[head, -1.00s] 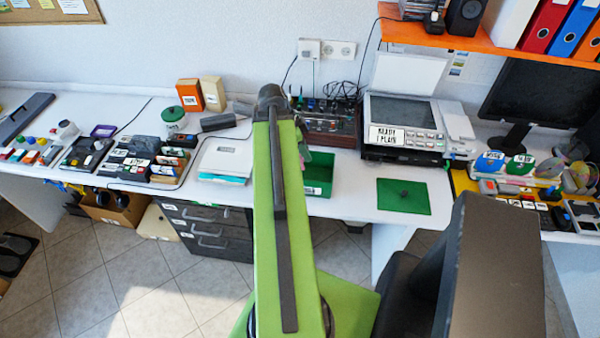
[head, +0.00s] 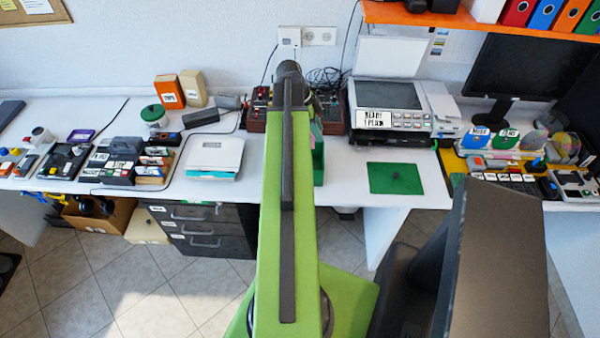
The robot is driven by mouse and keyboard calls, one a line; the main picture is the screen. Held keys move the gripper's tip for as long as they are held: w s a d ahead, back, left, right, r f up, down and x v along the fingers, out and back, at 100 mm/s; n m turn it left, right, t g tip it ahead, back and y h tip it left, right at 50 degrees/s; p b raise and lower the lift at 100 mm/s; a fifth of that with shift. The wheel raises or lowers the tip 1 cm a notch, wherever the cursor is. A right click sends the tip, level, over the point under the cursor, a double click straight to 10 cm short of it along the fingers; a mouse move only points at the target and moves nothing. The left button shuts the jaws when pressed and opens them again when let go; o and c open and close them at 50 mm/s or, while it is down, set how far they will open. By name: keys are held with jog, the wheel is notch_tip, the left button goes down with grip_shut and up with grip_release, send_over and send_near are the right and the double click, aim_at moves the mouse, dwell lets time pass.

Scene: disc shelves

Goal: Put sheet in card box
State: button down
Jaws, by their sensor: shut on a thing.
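My green arm reaches straight ahead over the desk and hides most of my gripper (head: 312,104). A little of the gripper shows at the right of the arm's far end. A small pinkish edge, apparently the sheet (head: 313,141), shows just below it, above the green box. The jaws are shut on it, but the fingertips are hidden. The green card box (head: 319,166) stands open on the desk, and its left part is behind my arm. A flat green lid (head: 395,178) with a dark knob lies on the desk to the right.
A printer (head: 388,108) with a raised white cover and a label reading "READY 1 PLAIN" stands behind the lid. A dark control panel (head: 333,118) is behind the box. A white device (head: 214,156) lies left of my arm. The desk between box and lid is clear.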

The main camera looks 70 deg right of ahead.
notch_tip(320, 180, down, 18)
jog(key=b, duration=1.8)
jog(key=shift+f, duration=0.15)
jog(key=shift+r, duration=0.25)
jog(key=shift+f, duration=0.15)
jog(key=c, duration=1)
grip_release()
jog(key=shift+c, duration=0.2)
jog(key=shift+a+r+p, duration=0.1)
jog(key=shift+r+p, duration=0.45)
jog(key=shift+p, duration=0.05)
jog(key=p+v, duration=1)
jog(key=v, duration=0.1)
jog(key=shift+w, duration=0.25)
